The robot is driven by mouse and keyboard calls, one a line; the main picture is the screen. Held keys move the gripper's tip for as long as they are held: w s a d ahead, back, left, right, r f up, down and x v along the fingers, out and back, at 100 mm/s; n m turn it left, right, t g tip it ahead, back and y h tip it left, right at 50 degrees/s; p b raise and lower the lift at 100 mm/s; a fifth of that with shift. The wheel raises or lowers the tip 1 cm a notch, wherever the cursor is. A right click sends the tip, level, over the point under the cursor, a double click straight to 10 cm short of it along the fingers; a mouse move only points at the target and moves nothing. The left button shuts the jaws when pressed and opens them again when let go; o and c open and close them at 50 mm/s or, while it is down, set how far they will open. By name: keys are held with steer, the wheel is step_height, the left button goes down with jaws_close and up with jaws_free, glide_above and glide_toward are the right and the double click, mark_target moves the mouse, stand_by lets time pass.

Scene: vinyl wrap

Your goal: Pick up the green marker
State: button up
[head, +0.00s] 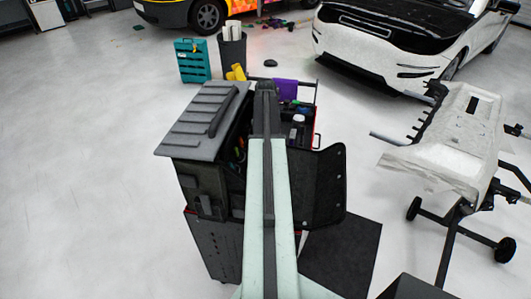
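I cannot make out a green marker for certain in the head view; small items in the cart are too small to tell apart. My arm reaches forward over the tool cart (211,243). My gripper (266,88) is at the far end of the arm, over the back part of the cart. Its fingers are not distinct, so I cannot tell whether it is open or holds anything. My arm hides the middle of the cart.
The cart has a raised grey ribbed lid (200,120) and a dark side panel (328,185). A purple cloth (285,89) lies at its back. Behind stand a teal case (192,60) and a dark bin (232,52). A bumper on a wheeled stand (455,135) is right; floor left is clear.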

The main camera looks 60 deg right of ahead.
steer(key=shift+f, duration=0.85)
steer(key=shift+r, duration=0.2)
jaws_close()
step_height(320, 180, up, 10)
steer(key=p, duration=1)
